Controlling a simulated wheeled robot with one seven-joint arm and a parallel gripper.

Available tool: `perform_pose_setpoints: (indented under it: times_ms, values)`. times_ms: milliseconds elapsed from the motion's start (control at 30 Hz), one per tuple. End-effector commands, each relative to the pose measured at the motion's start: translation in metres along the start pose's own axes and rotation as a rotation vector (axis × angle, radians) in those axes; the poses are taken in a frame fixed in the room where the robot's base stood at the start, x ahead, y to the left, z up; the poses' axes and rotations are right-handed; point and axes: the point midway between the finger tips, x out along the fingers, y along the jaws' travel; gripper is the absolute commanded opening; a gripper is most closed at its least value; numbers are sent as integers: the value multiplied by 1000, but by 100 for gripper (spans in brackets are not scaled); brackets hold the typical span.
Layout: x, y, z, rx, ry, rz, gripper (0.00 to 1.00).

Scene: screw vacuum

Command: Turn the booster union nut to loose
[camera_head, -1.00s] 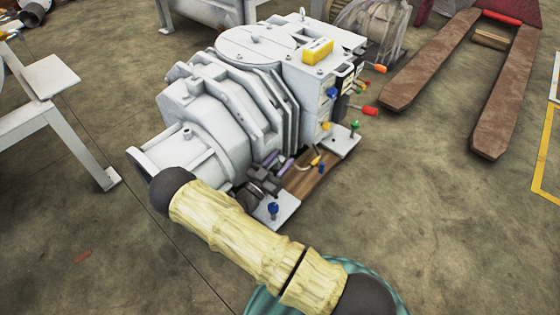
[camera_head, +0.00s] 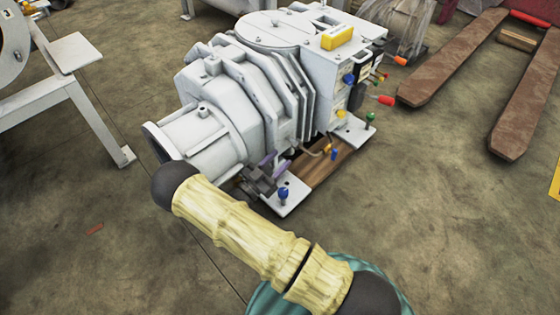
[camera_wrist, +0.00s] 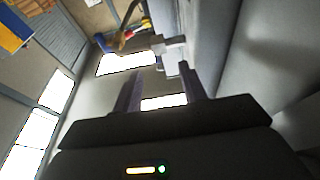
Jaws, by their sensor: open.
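The booster is the large pale grey vacuum machine (camera_head: 235,95) in the head view. I cannot pick out its union nut for certain in the head view. In the wrist view a small grey fitting (camera_wrist: 172,45) sits just beyond my fingertips, towards the right one; it may be the nut. My gripper (camera_head: 270,164), with purplish fingers, is low beside the machine's near side, partly hidden by my arm. In the wrist view my gripper (camera_wrist: 161,74) is open with nothing held between its fingers. I cannot tell whether a finger touches the fitting.
A blue-topped valve (camera_head: 283,193), a green-topped valve (camera_head: 370,117) and a red knob (camera_head: 386,100) stick out around the machine's base plate. A pallet jack (camera_head: 455,60) is at the upper right. A grey stand (camera_head: 75,100) is at left. Front floor is open.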

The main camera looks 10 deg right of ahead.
Motion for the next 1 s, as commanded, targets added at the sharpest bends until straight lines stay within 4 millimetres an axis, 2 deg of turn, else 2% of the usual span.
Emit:
perform_pose_setpoints:
  times_ms: [233, 500, 700, 1000]
  values:
    - [3, -1, -12, 0, -44, -4, 42]
    - [12, 2, -30, -2, -213, 4, 42]
    - [12, 3, -27, -2, -277, 9, 42]
    - [8, 1, -25, 0, -277, 1, 42]
